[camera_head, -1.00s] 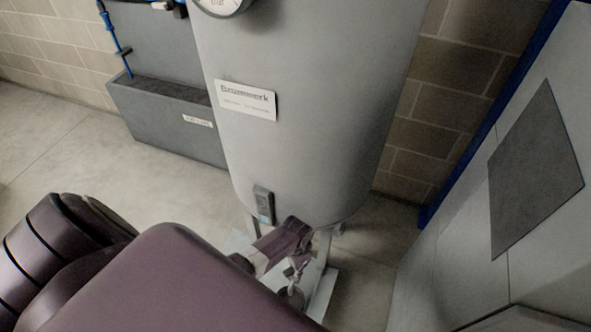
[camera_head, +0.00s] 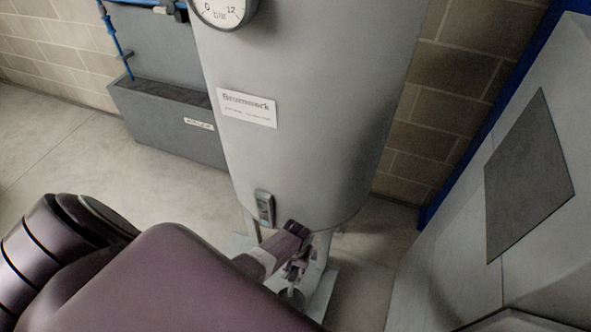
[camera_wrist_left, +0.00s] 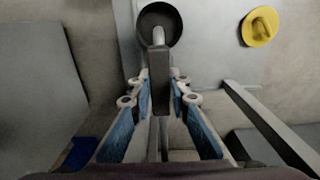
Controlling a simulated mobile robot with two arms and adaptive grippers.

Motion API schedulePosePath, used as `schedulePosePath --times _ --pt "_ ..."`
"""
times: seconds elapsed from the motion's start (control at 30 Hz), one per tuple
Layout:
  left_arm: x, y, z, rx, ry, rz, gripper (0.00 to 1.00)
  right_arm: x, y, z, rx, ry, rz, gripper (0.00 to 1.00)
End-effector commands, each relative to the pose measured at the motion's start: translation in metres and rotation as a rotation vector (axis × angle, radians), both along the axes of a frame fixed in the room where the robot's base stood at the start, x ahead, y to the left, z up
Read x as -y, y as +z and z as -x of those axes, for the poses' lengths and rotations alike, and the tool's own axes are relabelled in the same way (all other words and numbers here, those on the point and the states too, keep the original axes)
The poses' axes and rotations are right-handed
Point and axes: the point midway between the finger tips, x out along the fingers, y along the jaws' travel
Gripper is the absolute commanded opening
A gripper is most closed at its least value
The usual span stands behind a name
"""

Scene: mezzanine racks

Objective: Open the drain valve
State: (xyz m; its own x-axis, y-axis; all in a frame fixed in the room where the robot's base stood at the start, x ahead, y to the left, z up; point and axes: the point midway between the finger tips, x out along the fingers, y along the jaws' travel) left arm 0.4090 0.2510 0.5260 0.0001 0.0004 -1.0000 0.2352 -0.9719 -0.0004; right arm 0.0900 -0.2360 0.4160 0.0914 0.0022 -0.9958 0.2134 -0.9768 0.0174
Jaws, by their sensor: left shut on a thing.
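The grey tank (camera_head: 310,110) stands upright in the middle of the head view. My left gripper (camera_head: 296,268) is low at the tank's underside, partly hidden by my arm. In the left wrist view, my gripper (camera_wrist_left: 160,88) has its blue-lined fingers on either side of a dark grey valve handle (camera_wrist_left: 160,97) and is shut on it. A pale bent pipe (camera_wrist_left: 158,36) shows just beyond the handle, over a dark round cup (camera_wrist_left: 172,18). The valve body is mostly hidden. My right gripper is not in view.
A pressure gauge (camera_head: 222,8) and a white label (camera_head: 246,108) are on the tank. A grey trough (camera_head: 165,120) stands behind left. A grey cabinet (camera_head: 525,190) stands close on the right. A yellow round object (camera_wrist_left: 260,27) lies near the cup. Floor at left is clear.

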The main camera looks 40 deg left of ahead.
Motion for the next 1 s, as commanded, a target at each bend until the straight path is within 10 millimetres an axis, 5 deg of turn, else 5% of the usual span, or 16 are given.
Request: schedulePosePath --times 0.47,0.5,0.63,1.0 --pt "0.0003 -0.0003 0.0003 -0.001 0.017 0.001 0.00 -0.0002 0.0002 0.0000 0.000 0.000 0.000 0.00" --pt "0.0003 -0.0003 0.0003 -0.001 0.017 0.001 0.20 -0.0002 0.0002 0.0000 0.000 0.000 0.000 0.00" --pt "0.0002 -0.0003 0.0004 -0.001 0.016 0.001 0.34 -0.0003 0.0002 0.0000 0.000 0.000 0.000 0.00" --pt "0.0000 0.0015 0.0000 0.000 0.014 0.001 0.35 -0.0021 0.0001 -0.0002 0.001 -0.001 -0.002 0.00"
